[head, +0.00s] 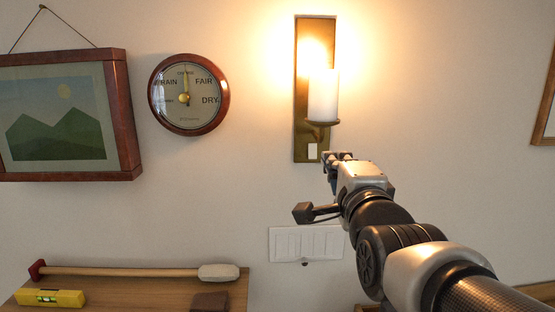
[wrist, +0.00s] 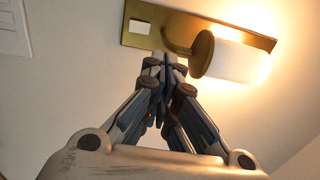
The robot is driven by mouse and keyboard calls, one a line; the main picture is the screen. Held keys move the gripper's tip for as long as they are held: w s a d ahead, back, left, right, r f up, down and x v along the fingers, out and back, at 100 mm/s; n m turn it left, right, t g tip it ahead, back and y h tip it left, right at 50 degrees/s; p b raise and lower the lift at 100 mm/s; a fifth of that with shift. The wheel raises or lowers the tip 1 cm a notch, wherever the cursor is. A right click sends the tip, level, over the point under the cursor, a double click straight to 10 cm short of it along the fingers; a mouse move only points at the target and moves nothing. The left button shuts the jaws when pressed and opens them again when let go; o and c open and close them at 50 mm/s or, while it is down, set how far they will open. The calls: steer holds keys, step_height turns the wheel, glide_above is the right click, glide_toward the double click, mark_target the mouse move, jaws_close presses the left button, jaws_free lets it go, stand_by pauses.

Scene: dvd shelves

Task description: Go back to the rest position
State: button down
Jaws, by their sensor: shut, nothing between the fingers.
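My gripper (head: 338,156) is raised in front of the wall, its tip close to the bottom of a brass wall lamp (head: 300,90). In the wrist view my gripper (wrist: 165,60) is shut with nothing between its fingers. Its fingertips overlap the lower edge of the lamp's brass plate (wrist: 145,12), near a small pale switch (wrist: 139,27). I cannot tell whether they touch it. The lamp is lit and has a white candle-like shade (head: 323,96). The switch also shows in the head view (head: 312,151).
A white switch panel (head: 290,243) is on the wall below my gripper. A round weather dial (head: 188,95) and a framed picture (head: 60,125) hang to the left. A wooden surface (head: 130,287) at lower left bears a mallet (head: 218,272) and a yellow level (head: 50,298).

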steer(key=s+f+n+g+b, duration=0.3)
steer(key=s+f+n, duration=0.15)
steer(key=f, duration=0.55)
steer(key=s+f+n+g+b, duration=0.3)
steer(key=s+f+n+b, duration=0.15)
steer(key=f, duration=0.55)
steer(key=s+f+n+g+b, duration=0.5)
steer(key=s+f+n+g, duration=0.3)
steer(key=s+f, duration=1)
steer(key=shift+s+d+f+n, duration=0.15)
steer(key=shift+s+f+n, duration=0.05)
steer(key=shift+f+n, duration=0.4)
